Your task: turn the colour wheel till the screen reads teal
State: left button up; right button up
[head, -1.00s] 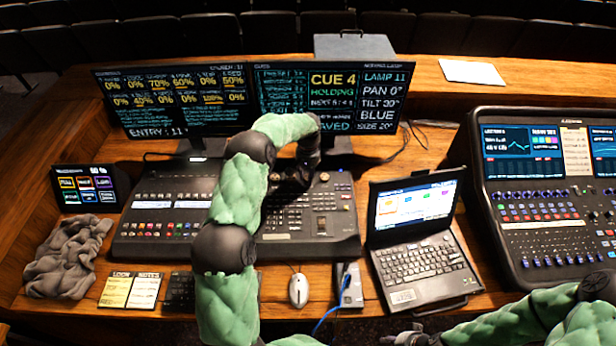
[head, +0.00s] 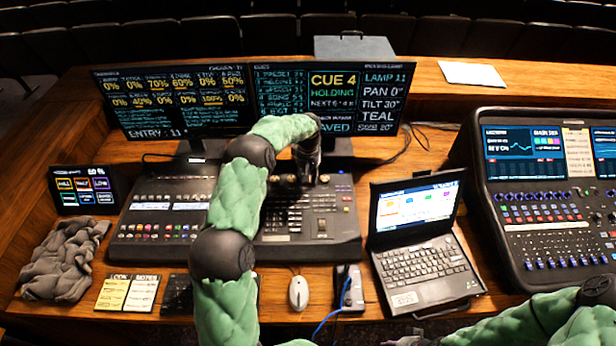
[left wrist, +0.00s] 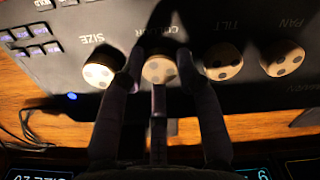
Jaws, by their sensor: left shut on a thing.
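The colour wheel (left wrist: 160,71) is a pale-topped round knob with dark spots, under the label COLOUR in the left wrist view. My left gripper (left wrist: 160,65) is shut on it, one finger on each side. In the head view my left gripper (head: 308,176) is down at the desk's knob row and hides the wheel. The right-hand screen (head: 378,118) reads LAMP 11, PAN 0, TILT 30, TEAL and a size line. My right gripper (head: 405,341) shows only partly at the bottom edge; its jaws cannot be made out.
The size knob (left wrist: 98,75) and tilt knob (left wrist: 222,61) stand close on either side of the wheel, with the pan knob (left wrist: 282,58) farther right. A laptop (head: 420,265) and a second console (head: 550,225) are to the right. A mouse (head: 299,292) lies in front.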

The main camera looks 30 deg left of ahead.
dwell(0.4)
pick_arm(q)
jog(key=o, duration=0.9)
jog(key=shift+r, duration=0.1)
notch_tip(320, 180, up, 12)
jog(key=shift+f, duration=0.1)
